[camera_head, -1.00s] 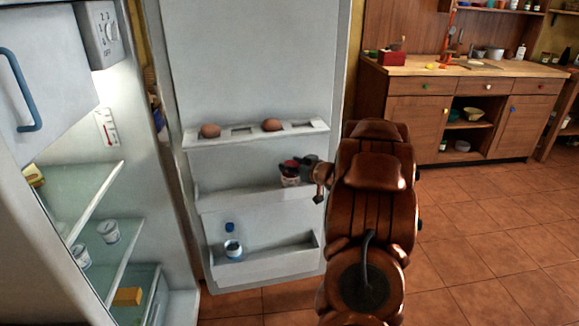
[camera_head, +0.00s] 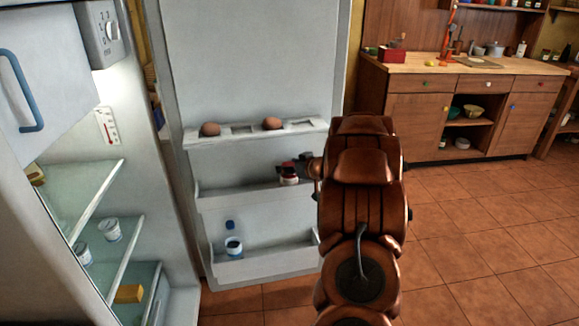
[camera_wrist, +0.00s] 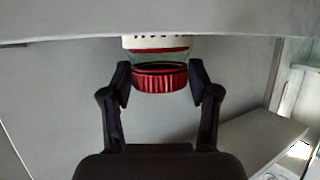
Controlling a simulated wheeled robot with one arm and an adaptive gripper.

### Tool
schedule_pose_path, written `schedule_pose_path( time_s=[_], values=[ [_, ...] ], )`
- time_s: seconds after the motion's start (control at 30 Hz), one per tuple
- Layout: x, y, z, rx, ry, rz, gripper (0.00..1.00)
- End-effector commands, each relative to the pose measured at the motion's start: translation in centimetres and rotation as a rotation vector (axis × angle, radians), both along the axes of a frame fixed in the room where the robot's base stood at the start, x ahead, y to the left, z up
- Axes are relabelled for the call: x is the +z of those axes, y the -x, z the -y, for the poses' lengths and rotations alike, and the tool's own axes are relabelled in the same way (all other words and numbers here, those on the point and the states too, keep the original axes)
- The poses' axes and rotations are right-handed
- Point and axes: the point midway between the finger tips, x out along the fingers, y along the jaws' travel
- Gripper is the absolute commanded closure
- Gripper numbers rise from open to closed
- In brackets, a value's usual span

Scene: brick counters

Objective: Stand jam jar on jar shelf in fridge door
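The jam jar (camera_head: 289,180) is at the middle shelf of the open fridge door, the jar shelf (camera_head: 240,201), toward its right end. It looks upright. In the wrist view the red lid of the jar (camera_wrist: 160,79) sits between the two black fingers, which press close on both sides. My gripper (camera_head: 291,165) is shut on the jar at the lid; it also shows in the wrist view (camera_wrist: 160,84). The lower part of the jar is hidden behind the shelf's pale front edge, so I cannot see whether its base touches the shelf floor.
The egg shelf with two eggs (camera_head: 272,124) is just above the jar. A small blue-capped bottle (camera_head: 233,244) stands in the lower door shelf. The fridge interior with glass shelves (camera_head: 124,236) is at left. The middle shelf is clear left of the jar.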

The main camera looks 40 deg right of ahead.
Motion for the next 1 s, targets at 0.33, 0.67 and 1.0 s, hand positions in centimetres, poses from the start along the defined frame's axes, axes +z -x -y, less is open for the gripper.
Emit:
schedule_pose_path(
  time_s=[0.33,0.67,1.0],
  values=[
    [0.0,0.0,0.0,0.000,0.000,0.000,0.24],
    [1.2,2.1,-0.1,-0.002,0.000,0.001,0.24],
    [3.6,8.0,-0.5,-0.003,0.000,0.000,0.24]
  ],
)
